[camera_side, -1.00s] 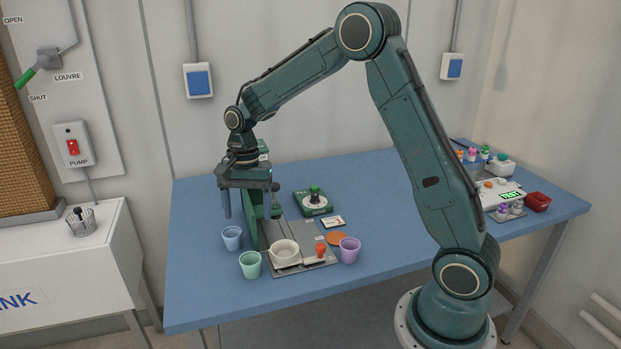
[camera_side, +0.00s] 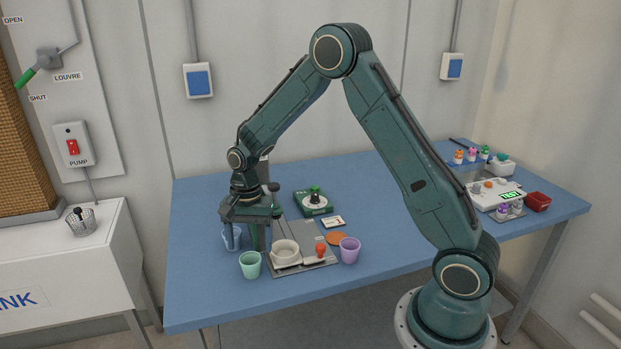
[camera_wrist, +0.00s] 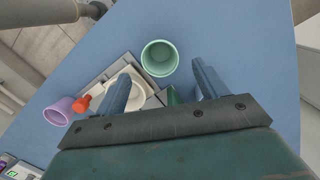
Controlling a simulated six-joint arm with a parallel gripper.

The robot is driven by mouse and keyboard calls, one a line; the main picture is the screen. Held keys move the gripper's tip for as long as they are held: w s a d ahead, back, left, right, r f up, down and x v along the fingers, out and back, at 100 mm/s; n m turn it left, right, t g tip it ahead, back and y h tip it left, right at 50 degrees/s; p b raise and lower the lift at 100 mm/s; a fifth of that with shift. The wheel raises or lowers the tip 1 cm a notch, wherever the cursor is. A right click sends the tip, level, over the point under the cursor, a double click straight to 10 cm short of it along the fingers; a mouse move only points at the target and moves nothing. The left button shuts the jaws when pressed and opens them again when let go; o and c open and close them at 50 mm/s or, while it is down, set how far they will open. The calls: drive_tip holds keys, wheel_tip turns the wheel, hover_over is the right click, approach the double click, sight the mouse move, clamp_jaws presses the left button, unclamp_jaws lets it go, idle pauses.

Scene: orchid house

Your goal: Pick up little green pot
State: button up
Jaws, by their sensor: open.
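The little green pot (camera_side: 250,265) stands upright on the blue table near its front left, left of a grey plate. In the wrist view the green pot (camera_wrist: 159,58) shows its open mouth, just beyond the fingertips and between their lines. My gripper (camera_side: 246,240) is open and empty, low over the table behind the green pot, by a blue pot (camera_side: 230,243) that it partly covers. In the wrist view my gripper's two fingers (camera_wrist: 160,82) are spread wide apart. No finger visibly touches the green pot.
A white round dish (camera_side: 286,252) and an orange-red knob (camera_side: 320,249) are on the grey plate (camera_side: 300,268). A purple pot (camera_side: 349,250) stands at its right. A green device (camera_side: 314,201) is behind. The table left of the green pot is clear.

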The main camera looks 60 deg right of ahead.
sight(250, 257)
drive_tip(key=shift+s+a+f, duration=0.1)
drive_tip(key=shift+a+f, duration=0.1)
drive_tip(key=shift+f, duration=0.95)
drive_tip(key=shift+s+a+f, duration=0.1)
drive_tip(key=shift+a+f, duration=0.1)
drive_tip(key=shift+f, duration=0.95)
drive_tip(key=shift+c, duration=0.4)
drive_tip(key=c, duration=0.9)
